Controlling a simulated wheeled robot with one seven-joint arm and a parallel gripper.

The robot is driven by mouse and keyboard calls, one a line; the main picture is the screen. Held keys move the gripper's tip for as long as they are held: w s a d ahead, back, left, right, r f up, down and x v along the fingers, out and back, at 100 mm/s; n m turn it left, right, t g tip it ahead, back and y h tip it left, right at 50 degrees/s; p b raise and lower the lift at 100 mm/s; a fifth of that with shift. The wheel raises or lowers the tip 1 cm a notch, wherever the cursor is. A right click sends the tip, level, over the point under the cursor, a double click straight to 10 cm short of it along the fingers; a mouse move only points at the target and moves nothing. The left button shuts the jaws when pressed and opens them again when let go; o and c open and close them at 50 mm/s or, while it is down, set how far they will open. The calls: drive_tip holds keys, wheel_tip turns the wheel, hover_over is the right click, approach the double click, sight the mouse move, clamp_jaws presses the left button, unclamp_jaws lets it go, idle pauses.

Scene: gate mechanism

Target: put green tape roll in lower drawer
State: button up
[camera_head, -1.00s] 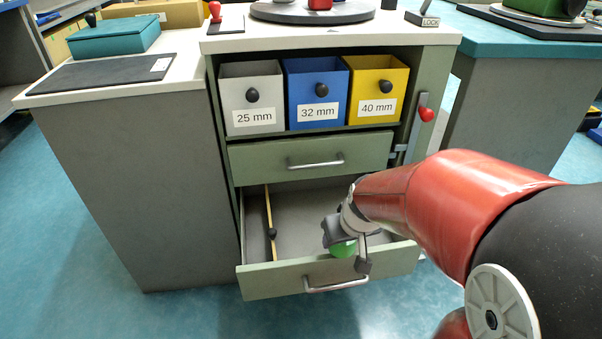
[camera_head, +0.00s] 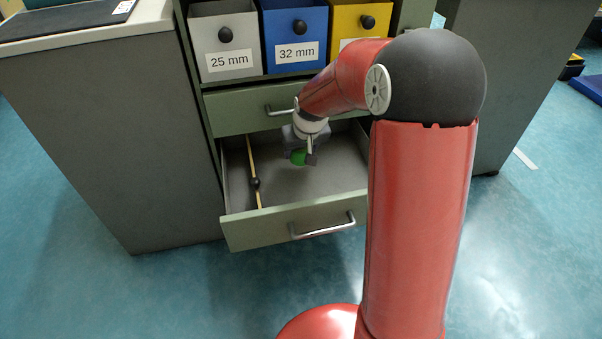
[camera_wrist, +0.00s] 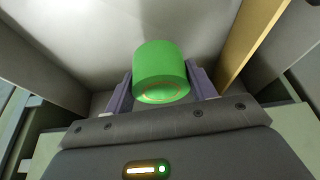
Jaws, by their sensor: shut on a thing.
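The green tape roll (camera_head: 299,157) is between the fingers of my gripper (camera_head: 300,158). In the wrist view the roll (camera_wrist: 161,72) sits between the two purple-grey fingertips (camera_wrist: 161,88), and my gripper is shut on it. The lower drawer (camera_head: 290,222) is pulled open, and my gripper with the roll is over its inside. A thin yellowish divider (camera_head: 253,172) with a black knob runs front to back in the left part of the drawer. The roll is on the wider right side of it. I cannot tell how far the roll is above the drawer floor.
The upper drawer (camera_head: 236,112) is closed just above. Grey (camera_head: 222,60), blue (camera_head: 294,50) and yellow (camera_head: 350,20) bins stand on the shelf over it. A grey cabinet (camera_head: 110,150) stands at the left. The blue floor in front is clear apart from my base.

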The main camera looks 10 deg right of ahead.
sight(299, 172)
drive_tip(key=shift+f+b, duration=2.1)
drive_tip(key=shift+f, duration=1.3)
drive_tip(key=o, duration=1)
drive_tip(key=shift+r+p, duration=0.3)
drive_tip(key=p+v, duration=0.2)
drive_tip(key=v, duration=0.9)
drive_tip(key=s+r, duration=0.3)
drive_tip(key=s, duration=1)
drive_tip(key=s+r+m+t, duration=0.1)
drive_tip(key=s+r, duration=0.3)
drive_tip(key=s, duration=0.9)
drive_tip(key=shift+a+r, duration=0.3)
drive_tip(key=shift+r, duration=0.05)
